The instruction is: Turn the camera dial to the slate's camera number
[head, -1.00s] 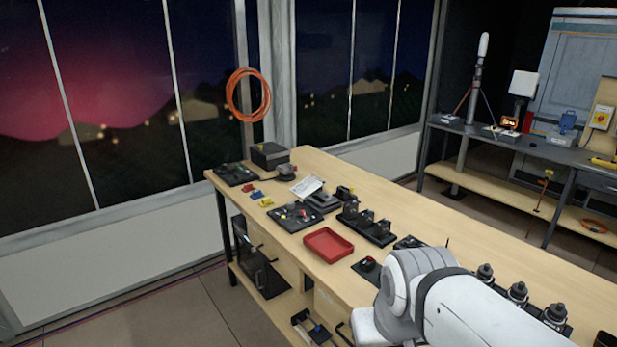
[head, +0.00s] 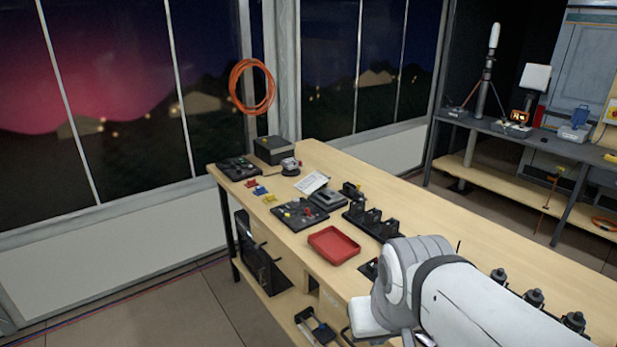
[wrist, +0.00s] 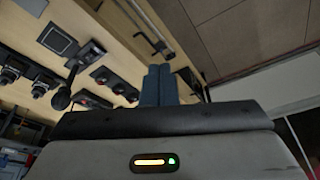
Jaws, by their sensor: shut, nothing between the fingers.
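My gripper (wrist: 158,85) shows in the wrist view with its two dark blue-grey fingers together and empty. It is clear of the bench things seen there. In the head view my arm hides the gripper. A white card (head: 312,182), perhaps the slate, stands tilted on the wooden bench (head: 420,213); its marks are too small to read. A round grey and dark device (head: 290,167) near the bench's far end may be the camera dial. I cannot tell for sure, nor read its setting.
A red tray (head: 334,246) lies near the bench's front edge. A black panel with coloured knobs (head: 300,213), a dark box (head: 271,150) and small coloured pieces (head: 260,190) sit farther left. A second bench (head: 520,140) stands at the back right. The floor in front is clear.

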